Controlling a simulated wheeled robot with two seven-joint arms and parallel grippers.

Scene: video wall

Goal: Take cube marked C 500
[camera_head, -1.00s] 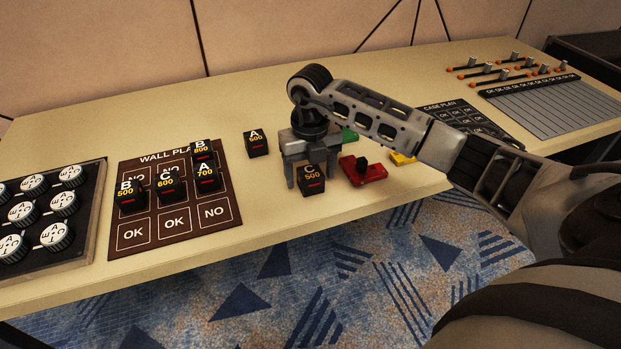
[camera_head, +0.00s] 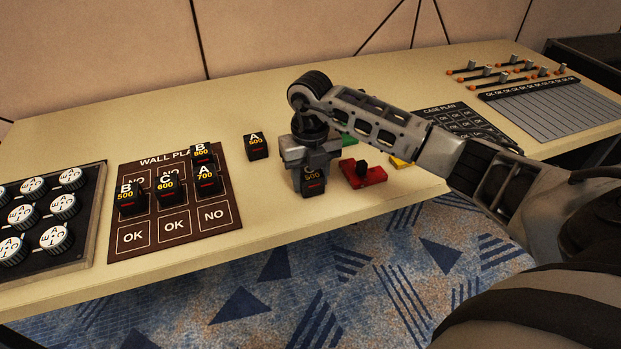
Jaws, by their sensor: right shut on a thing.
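The black cube marked C 500 (camera_head: 313,186) is near the table's front edge, right of the wall plan board. My right gripper (camera_head: 312,170) comes down over it from above and is shut on it, with the fingers at its sides. The fingers partly cover the cube's upper part. I cannot tell whether the cube touches the table. My left gripper is not in view.
Cube A 500 (camera_head: 256,146) stands behind to the left. The wall plan board (camera_head: 134,213) holds several cubes. A red piece (camera_head: 363,174) lies close on the right, with a green piece (camera_head: 349,139) and a yellow piece (camera_head: 400,162) beyond. The tabletop behind is clear.

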